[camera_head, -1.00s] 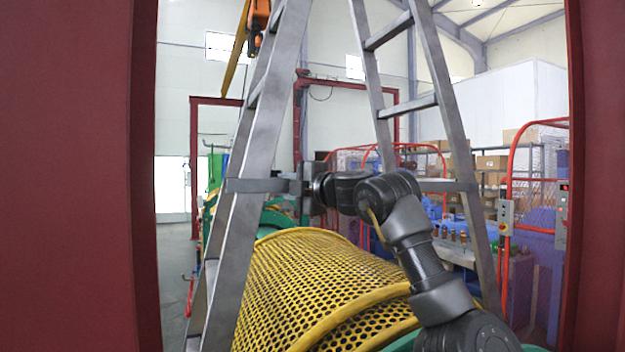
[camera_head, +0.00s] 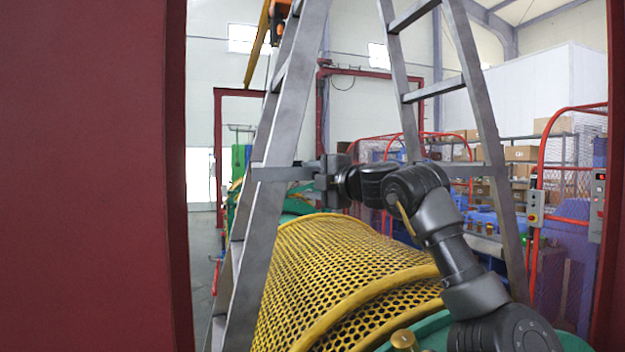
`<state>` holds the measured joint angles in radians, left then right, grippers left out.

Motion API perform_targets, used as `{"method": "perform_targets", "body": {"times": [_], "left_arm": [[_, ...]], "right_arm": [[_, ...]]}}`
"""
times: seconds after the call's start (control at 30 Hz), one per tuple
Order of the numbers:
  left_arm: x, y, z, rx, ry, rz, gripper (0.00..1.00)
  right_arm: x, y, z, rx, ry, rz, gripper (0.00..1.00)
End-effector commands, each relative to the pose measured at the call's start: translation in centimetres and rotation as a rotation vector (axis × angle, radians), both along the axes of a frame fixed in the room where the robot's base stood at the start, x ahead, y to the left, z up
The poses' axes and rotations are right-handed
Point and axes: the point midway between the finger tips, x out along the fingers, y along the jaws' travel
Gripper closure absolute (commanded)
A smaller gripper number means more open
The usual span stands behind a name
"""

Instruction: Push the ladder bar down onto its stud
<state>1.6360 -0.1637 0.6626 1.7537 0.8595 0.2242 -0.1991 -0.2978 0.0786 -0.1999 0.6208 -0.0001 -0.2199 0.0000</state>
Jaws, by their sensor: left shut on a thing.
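The ladder bar (camera_head: 282,174) is a flat grey metal bar. Its left end lies at the near left rail of the grey A-shaped ladder (camera_head: 270,212). A grey crosspiece (camera_head: 470,166) shows behind my arm, at the ladder's right side. My right gripper is not in view.
A yellow perforated guard (camera_head: 335,270) curves below the ladder and my arm. A dark red post (camera_head: 85,180) fills the left side. A red-framed mesh fence (camera_head: 540,180) with a control box (camera_head: 536,208) stands at the right. Cardboard boxes (camera_head: 521,153) sit on shelves behind.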

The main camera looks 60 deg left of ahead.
Motion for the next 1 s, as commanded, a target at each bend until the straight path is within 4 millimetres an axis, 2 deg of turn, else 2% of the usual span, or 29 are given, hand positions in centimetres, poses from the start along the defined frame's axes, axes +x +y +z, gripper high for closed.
{"method": "perform_targets", "body": {"times": [0.03, 0.17, 0.37, 0.53, 0.7, 1.0], "left_arm": [[0.1, -0.3, -0.7, -0.013, 0.001, 0.001, 0.6], [0.6, -2.2, -0.8, -0.01, 0.0, -0.003, 0.6], [1.4, -6.5, -0.6, -0.005, 0.002, -0.008, 0.6], [1.7, -9.2, -0.3, -0.001, 0.002, -0.004, 0.6], [1.8, -10.6, -0.1, 0.001, 0.001, 0.0, 0.6], [1.8, -10.9, 0.1, 0.003, 0.0, 0.0, 0.6]], "right_arm": [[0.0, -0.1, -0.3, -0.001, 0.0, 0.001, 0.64], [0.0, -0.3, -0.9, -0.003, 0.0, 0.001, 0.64], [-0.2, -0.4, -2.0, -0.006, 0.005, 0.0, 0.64], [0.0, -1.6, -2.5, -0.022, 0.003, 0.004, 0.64], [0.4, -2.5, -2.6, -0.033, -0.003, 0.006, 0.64], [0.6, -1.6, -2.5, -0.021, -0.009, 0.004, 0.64]]}}
